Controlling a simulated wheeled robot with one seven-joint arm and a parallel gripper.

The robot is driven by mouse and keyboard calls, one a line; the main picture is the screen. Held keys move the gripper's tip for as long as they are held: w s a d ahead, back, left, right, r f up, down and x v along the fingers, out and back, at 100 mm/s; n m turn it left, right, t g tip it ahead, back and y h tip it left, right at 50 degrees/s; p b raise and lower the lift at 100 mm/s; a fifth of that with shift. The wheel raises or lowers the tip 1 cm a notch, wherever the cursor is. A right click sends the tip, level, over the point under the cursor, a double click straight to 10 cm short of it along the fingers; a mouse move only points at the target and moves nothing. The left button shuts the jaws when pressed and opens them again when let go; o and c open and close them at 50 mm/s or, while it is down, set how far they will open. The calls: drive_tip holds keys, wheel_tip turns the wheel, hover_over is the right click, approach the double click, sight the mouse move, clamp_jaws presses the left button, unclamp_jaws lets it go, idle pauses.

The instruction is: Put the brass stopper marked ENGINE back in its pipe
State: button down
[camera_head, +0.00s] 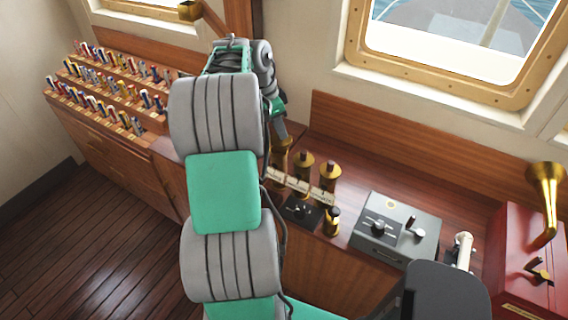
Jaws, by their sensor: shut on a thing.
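Three brass pipes stand in a row on the wooden counter: a left one (282,158), a middle one (303,166) and a right one (329,182). Dark knobs top the middle and right pipes. My gripper (281,134) reaches down over the left pipe, shut on what appears to be the brass stopper. Its fingertips and the stopper are largely hidden or too small to make out. I cannot tell whether the stopper is inside the pipe or just above it. No ENGINE marking is legible. A pale label strip (300,188) runs in front of the pipes.
A small brass piece with a dark top (332,221) stands before the right pipe, beside a black control box (301,211). A grey console (397,228), white handset (463,250) and red cabinet (525,260) with brass horn (546,190) stand rightward. Flag racks (110,90) are left.

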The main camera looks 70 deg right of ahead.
sight(277, 136)
drive_tip(key=shift+w+d+r+n+t, duration=0.3)
drive_tip(key=shift+w+d+r+n, duration=0.3)
drive_tip(key=shift+n, duration=0.4)
drive_tip(key=n, duration=0.2)
drive_tip(key=shift+d+r+n+t+h, duration=0.2)
drive_tip(key=shift+n+t+h, duration=0.1)
drive_tip(key=shift+n+h, duration=0.1)
drive_tip(key=shift+f, duration=0.15)
wheel_tip(277, 136, down, 7)
drive_tip(key=b, duration=0.5)
drive_tip(key=shift+f, duration=0.1)
drive_tip(key=c, duration=1.2)
unclamp_jaws()
